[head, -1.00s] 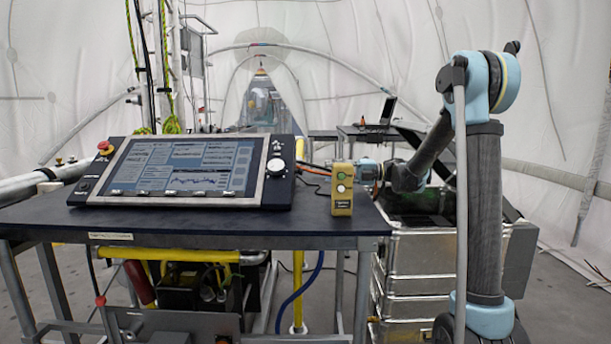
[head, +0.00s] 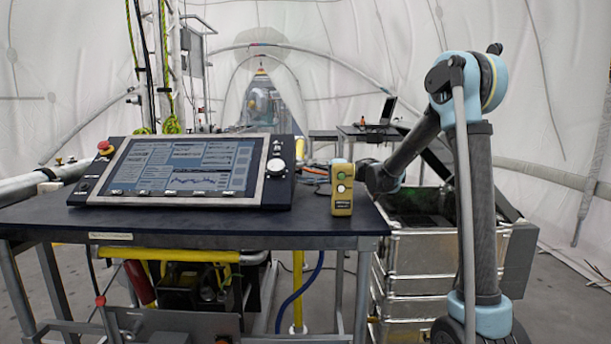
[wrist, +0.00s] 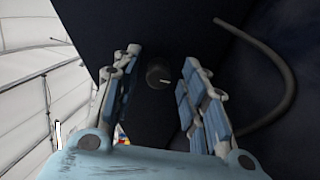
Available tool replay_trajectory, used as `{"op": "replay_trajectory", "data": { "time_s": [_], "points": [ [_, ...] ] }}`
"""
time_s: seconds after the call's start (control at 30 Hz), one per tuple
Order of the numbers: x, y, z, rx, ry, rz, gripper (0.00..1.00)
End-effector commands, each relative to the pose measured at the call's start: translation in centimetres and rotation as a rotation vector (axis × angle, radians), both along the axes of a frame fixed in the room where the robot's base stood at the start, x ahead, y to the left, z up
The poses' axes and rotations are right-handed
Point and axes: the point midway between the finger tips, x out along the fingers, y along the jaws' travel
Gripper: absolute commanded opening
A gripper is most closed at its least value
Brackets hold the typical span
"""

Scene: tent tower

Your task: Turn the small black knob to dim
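The small black knob (wrist: 158,75) is a short dark cylinder with a white mark, on a dark face in the wrist view. My gripper (wrist: 160,61) is open, with one blue-padded finger on each side of the knob and a gap on both sides. I cannot tell whether the fingertips reach past the knob's front.
The tilted touchscreen console (head: 180,168) with a white knob (head: 276,167) stands on the dark table (head: 180,222). A metal case (head: 420,255) stands right of the table, under my arm. A dark cable (wrist: 292,85) curves at the right of the wrist view.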

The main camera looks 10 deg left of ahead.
Motion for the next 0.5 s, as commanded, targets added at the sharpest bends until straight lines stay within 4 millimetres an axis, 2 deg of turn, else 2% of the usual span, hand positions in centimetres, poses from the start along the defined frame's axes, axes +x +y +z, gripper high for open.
{"op": "replay_trajectory", "data": {
  "time_s": [0.03,0.2,0.5],
  "points": [
    [0.0,-0.01,0.0,0.0,0.0,0.0,0.38],
    [0.01,-0.03,-0.01,0.0,0.0,0.0,0.0],
    [0.02,-0.06,-0.08,-0.014,0.05,0.0,0.0]
  ]
}}
